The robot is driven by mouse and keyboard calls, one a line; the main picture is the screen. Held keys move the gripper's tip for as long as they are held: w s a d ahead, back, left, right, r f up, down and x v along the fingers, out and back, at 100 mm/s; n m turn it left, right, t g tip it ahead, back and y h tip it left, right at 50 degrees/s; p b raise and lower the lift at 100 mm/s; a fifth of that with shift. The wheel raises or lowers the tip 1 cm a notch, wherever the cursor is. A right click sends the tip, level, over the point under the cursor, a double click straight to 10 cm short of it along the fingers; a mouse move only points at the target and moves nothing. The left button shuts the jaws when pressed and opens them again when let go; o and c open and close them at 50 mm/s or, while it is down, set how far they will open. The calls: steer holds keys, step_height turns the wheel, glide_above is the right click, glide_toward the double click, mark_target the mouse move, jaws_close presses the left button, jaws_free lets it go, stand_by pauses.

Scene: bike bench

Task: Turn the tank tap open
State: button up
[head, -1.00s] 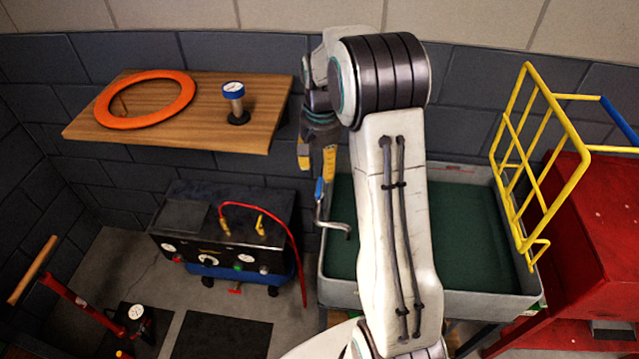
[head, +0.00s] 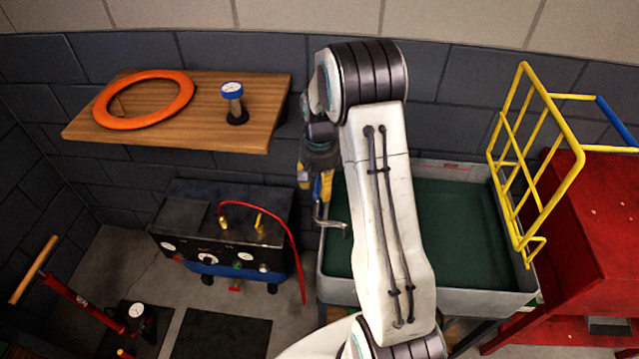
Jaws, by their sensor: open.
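The tank tap (head: 330,223) is a bent metal spout at the left wall of the grey tank (head: 437,295), which holds dark green water. A bit of its blue lever (head: 317,189) shows between my fingers; the rest is hidden. My gripper (head: 315,185) points down with its yellow-marked fingers apart, one on each side of the lever. I cannot tell whether either finger touches it.
A wooden shelf (head: 190,137) with an orange ring (head: 107,115) and a blue-topped gauge (head: 234,103) is at upper left. A black machine (head: 180,217) with a red hose (head: 298,265) stands left of the tank. A yellow rack (head: 518,165) rises at the right.

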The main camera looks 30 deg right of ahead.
steer(key=shift+o, duration=0.2)
jaws_close()
steer(key=shift+n, duration=0.3)
steer(key=n+b, duration=0.2)
steer(key=shift+w+f+n, duration=0.1)
steer(key=shift+f+n, duration=0.05)
steer(key=shift+n, duration=0.25)
steer(key=n+b, duration=0.1)
steer(key=n, duration=0.3)
steer(key=shift+n, duration=0.3)
steer(key=n+b, duration=0.1)
steer(key=n, duration=0.3)
steer(key=shift+w+b, duration=0.15)
steer(key=shift+b, duration=0.2)
steer(key=shift+n+b, duration=0.3)
steer(key=shift+n, duration=2.1)
